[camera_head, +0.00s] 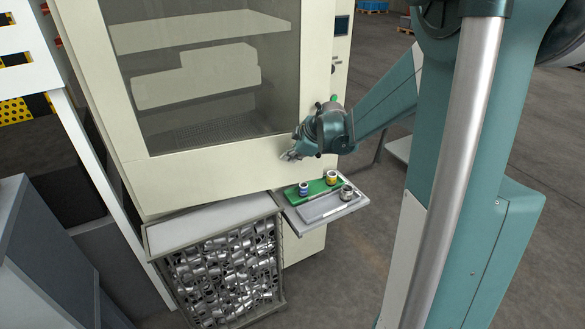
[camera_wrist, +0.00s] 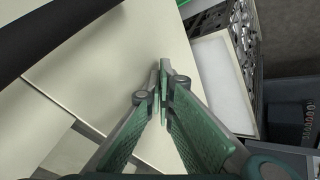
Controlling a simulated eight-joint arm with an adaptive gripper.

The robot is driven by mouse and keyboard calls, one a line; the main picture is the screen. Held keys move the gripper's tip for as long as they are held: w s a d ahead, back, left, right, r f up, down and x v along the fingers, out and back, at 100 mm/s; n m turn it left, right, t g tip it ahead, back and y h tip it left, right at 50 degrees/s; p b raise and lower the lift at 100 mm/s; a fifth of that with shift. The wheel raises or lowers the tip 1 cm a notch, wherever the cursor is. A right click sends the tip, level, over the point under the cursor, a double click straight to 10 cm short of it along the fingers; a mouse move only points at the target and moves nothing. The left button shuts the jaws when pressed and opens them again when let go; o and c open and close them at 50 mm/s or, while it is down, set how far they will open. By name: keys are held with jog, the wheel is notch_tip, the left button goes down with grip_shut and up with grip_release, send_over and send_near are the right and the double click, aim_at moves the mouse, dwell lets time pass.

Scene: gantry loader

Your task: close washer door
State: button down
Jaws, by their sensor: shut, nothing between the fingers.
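The washer is the large cream machine, and its door (camera_head: 215,162) has a cream frame around a big glass window (camera_head: 215,75). Pale shapes like shelves show through the glass. I cannot tell whether the door sits fully against the body. My gripper (camera_head: 288,156) is at the lower right of the door, just below the window's corner. In the wrist view my gripper (camera_wrist: 162,68) has its fingertips together with nothing between them, in front of a cream surface (camera_wrist: 95,70). Whether the tips touch that surface is unclear.
A wire crate (camera_head: 225,270) full of shiny metal parts stands below the door. Right of it a small shelf (camera_head: 288,206) carries a green tray (camera_head: 312,186), a grey tray (camera_head: 318,207) and a few small cylindrical parts. A control panel (camera_head: 342,26) is at upper right.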

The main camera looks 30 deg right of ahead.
jog(key=w+d+n+y+b, duration=0.1)
jog(key=w+d+n, duration=0.1)
jog(key=w, duration=1)
jog(key=shift+r+n, duration=0.15)
jog(key=shift+n, duration=0.15)
jog(key=shift+w+a+y, duration=0.1)
jog(key=shift+y, duration=0.2)
jog(key=shift+s, duration=0.2)
jog(key=v, duration=0.4)
jog(key=s+f+v, duration=0.1)
jog(key=v, duration=0.7)
jog(key=shift+s+d+f, duration=0.25)
jog(key=shift+s+d, duration=0.15)
